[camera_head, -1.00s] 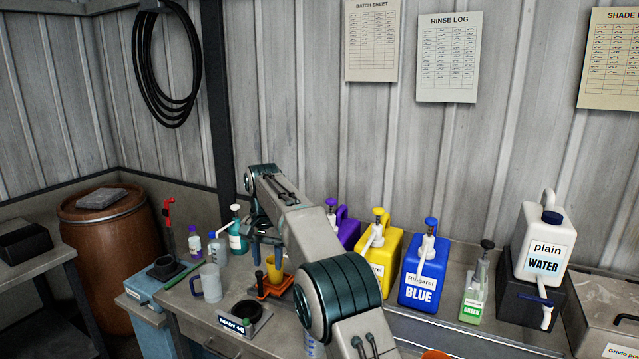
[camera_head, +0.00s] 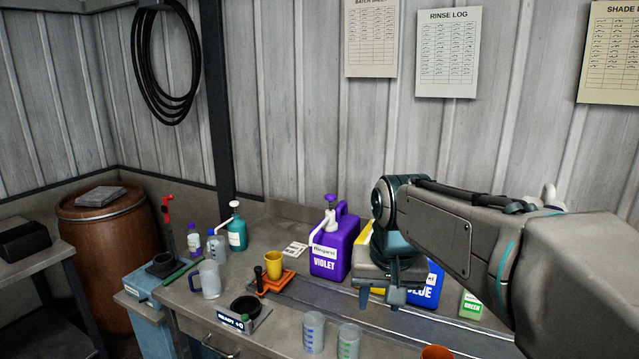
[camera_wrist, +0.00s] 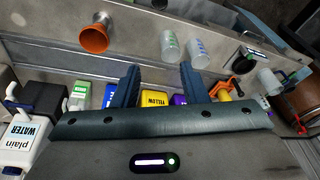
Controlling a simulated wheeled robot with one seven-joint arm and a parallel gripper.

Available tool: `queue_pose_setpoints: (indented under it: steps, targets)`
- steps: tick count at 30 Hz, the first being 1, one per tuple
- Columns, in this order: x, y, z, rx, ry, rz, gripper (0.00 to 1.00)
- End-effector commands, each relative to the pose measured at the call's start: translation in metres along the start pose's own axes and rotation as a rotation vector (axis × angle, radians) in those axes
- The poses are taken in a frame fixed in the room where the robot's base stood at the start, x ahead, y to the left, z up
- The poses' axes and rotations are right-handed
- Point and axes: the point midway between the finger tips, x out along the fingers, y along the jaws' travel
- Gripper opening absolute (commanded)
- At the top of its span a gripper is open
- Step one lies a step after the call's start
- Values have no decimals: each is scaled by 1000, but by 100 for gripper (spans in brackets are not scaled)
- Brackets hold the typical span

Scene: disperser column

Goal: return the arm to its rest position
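My gripper (camera_head: 380,296) hangs above the workbench in the head view, in front of the yellow jug (camera_head: 365,250) and the blue jug (camera_head: 432,285), which it and my arm partly hide. In the wrist view my gripper (camera_wrist: 158,80) shows two dark fingers well apart with nothing between them. My arm reaches in from the right side of the head view and covers the area of the water container.
The violet jug (camera_head: 335,245) stands just left of my gripper. Two clear measuring cups (camera_head: 314,332) stand below it near the bench front. A yellow cup (camera_head: 273,264), a clear mug (camera_head: 207,279) and bottles stand farther left.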

Motion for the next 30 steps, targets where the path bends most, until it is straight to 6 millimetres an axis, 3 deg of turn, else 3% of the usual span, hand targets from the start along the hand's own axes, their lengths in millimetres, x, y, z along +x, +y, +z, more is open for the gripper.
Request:
queue_pose_setpoints:
  steps: [1,6,13,18,30]
  targets:
    - [2,11,20,-5,11,3,40]
    - [14,37,81,-35,48,14,40]
    - [36,57,141,-68,78,29,40]
    - [44,60,157,-77,86,34,40]
    - [44,60,158,-78,86,34,40]
